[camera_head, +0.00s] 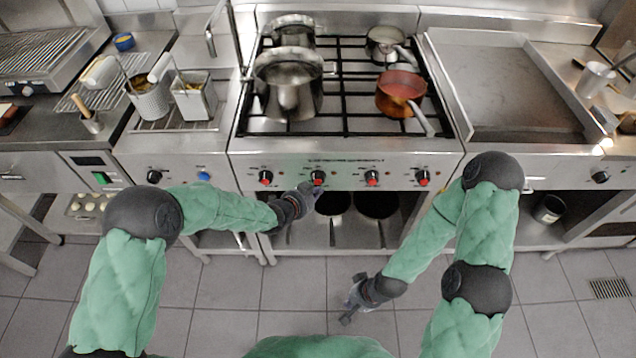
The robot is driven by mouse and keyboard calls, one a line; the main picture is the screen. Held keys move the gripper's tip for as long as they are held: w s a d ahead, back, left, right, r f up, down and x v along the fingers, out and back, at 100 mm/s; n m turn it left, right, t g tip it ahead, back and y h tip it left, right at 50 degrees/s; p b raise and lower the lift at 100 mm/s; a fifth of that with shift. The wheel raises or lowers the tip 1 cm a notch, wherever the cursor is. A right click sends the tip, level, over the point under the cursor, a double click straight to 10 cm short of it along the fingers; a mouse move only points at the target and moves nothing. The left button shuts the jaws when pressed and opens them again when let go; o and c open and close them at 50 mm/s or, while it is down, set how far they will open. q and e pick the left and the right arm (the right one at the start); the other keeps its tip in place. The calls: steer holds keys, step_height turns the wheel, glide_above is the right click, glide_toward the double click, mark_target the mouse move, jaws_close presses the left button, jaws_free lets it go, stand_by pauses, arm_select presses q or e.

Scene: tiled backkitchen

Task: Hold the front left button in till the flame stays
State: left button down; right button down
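The steel gas range has a front panel (345,160) with a row of black knobs with red parts. The leftmost knob (265,178) is to the left of my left gripper (309,188). The gripper's tip is at or just below the second knob (317,177); I cannot tell whether it touches it. Its fingers are small and dark here, so their opening is unclear. No flame shows on the burner grates (345,122); pots hide part of the left burners. My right gripper (346,304) hangs low in front of the range, fingers apart and empty.
Two large steel pots (290,88) stand on the left burners. A small steel pan (386,44) and a copper-coloured pan (401,88) stand on the right, the latter's handle jutting toward the front edge. A griddle (510,90) is at right, fryer baskets (195,98) at left.

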arm_select(q)
steer(key=shift+w, duration=0.1)
steer(key=shift+w+b, duration=0.3)
steer(key=shift+w, duration=0.35)
stand_by(1.8)
steer(key=shift+s, duration=0.15)
stand_by(3.4)
steer(key=shift+s, duration=0.6)
steer(key=shift+s, duration=2.5)
